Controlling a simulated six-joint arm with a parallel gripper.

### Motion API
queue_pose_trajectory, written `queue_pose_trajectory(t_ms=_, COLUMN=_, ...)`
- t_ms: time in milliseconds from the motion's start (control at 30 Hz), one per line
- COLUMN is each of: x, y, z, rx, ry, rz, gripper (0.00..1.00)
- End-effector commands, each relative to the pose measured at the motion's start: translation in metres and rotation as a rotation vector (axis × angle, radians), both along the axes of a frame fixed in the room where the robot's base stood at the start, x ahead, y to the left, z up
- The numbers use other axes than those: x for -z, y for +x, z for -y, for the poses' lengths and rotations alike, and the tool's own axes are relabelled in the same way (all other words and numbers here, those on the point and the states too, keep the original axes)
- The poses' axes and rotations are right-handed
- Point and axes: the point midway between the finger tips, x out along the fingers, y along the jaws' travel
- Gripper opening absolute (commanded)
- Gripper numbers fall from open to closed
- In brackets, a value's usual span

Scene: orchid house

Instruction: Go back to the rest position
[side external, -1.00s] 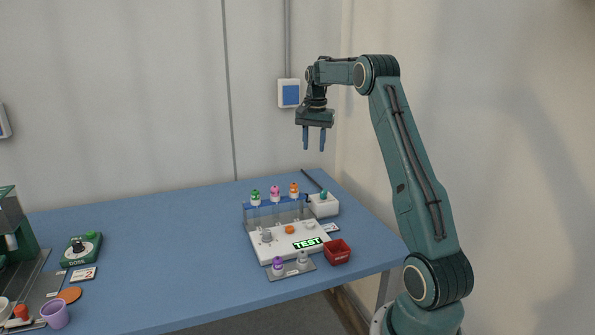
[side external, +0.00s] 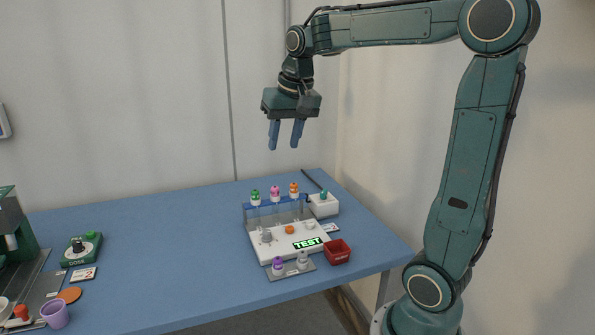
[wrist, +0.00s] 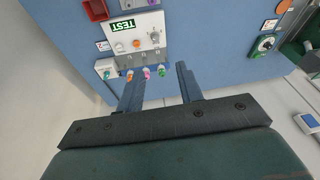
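My gripper (side external: 285,148) hangs in the air well above the blue table (side external: 160,225), fingers pointing down. Its two fingers are apart with nothing between them. In the wrist view my gripper (wrist: 157,82) also shows with spread, empty fingers. A white test station (side external: 285,246) with a lit TEST sign stands on the table below it. Bottles with green, pink and orange tops (side external: 275,191) stand in a row in the rack at its back.
A red bin (side external: 337,252) stands right of the station. A small tray with a purple-topped and a white-topped bottle (side external: 278,265) lies in front. At left are a green dose dial box (side external: 80,250), a purple cup (side external: 55,314) and an orange disc (side external: 70,295). The middle of the table is clear.

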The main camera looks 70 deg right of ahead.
Motion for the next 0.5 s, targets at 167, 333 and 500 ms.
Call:
queue_pose_trajectory(t_ms=167, x=0.0, y=-0.029, z=-0.042, rx=-0.137, ry=-0.031, rz=0.036, gripper=0.36)
queue_pose_trajectory(t_ms=333, x=0.007, y=-0.059, z=-0.074, rx=-0.265, ry=-0.06, rz=0.069, gripper=0.36)
queue_pose_trajectory(t_ms=500, x=0.018, y=-0.09, z=-0.101, rx=-0.391, ry=-0.088, rz=0.105, gripper=0.36)
